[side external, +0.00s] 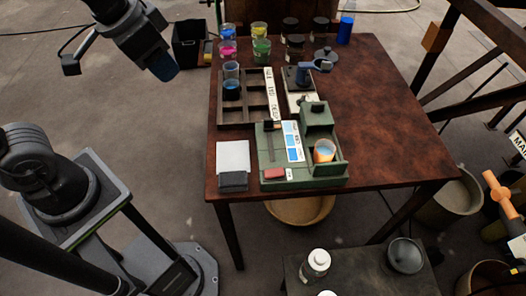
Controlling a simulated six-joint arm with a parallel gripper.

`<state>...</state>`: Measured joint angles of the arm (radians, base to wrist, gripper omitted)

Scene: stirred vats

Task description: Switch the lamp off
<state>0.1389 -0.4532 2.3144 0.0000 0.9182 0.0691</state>
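A green bench unit (300,172) stands at the front of the brown table. It has a dark upright slot or lever at its left, a white card with blue patches (292,141), and a red block or button (274,173) at its front left. A beaker (324,151) of blue liquid stands in its right bay with a warm orange glow around it. The lamp itself and its switch are too small to make out for certain. My gripper (161,68) hangs at the upper left, off the table's left side, well apart from the unit. Its fingers cannot be told apart.
A brown compartment rack (258,105) with beakers stands behind the unit. Coloured beakers, dark jars and a blue cylinder (345,29) line the back. A white-and-grey pad (233,158) lies left. The table's right side is clear.

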